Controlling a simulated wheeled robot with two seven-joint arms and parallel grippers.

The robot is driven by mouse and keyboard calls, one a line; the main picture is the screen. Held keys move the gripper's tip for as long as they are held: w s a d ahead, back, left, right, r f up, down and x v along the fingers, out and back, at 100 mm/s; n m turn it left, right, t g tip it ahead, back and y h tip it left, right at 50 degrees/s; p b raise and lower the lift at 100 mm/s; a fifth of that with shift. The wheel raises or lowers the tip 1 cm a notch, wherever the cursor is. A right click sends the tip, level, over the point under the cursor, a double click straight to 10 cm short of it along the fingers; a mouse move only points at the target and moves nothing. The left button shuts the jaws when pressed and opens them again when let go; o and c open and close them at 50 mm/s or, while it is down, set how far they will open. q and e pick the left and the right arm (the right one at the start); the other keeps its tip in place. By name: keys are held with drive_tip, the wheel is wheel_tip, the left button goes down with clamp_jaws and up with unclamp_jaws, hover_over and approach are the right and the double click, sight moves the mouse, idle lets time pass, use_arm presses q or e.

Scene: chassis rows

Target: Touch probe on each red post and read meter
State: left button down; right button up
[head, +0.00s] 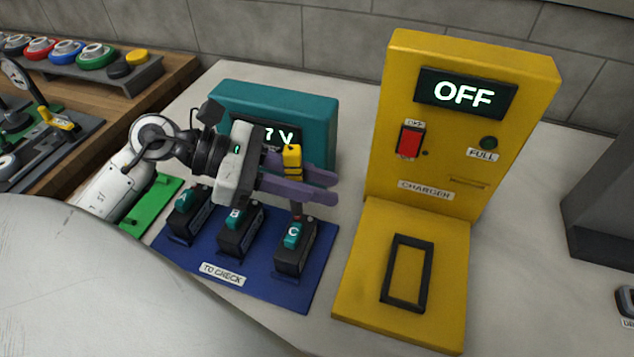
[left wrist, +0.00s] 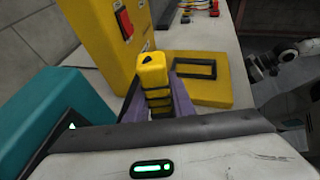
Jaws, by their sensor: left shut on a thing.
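My left gripper (head: 326,188) is shut on the yellow probe (head: 292,160), which has black bands and shows upright between the purple fingers in the left wrist view (left wrist: 153,80). The probe is above block C (head: 293,250); its lower end is mostly hidden by the fingers, and I cannot tell whether it touches the post there. Block B (head: 240,232) and block A (head: 190,215) stand to the left on the blue "TO CHECK" mat (head: 266,287). The teal meter (head: 318,108) stands behind; its display is partly covered by the gripper, and "7 V" shows.
The yellow charger (head: 400,75) at the right reads OFF and has a red switch and an empty black-framed slot. A green mat (head: 160,190) lies left of the blue mat. A wooden bench with coloured parts (head: 95,58) is at the far left. A grey box (head: 600,200) stands far right.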

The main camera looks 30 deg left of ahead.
use_arm(q)
drive_tip(key=shift+r+p, duration=1.4)
drive_tip(key=shift+r, duration=1.35)
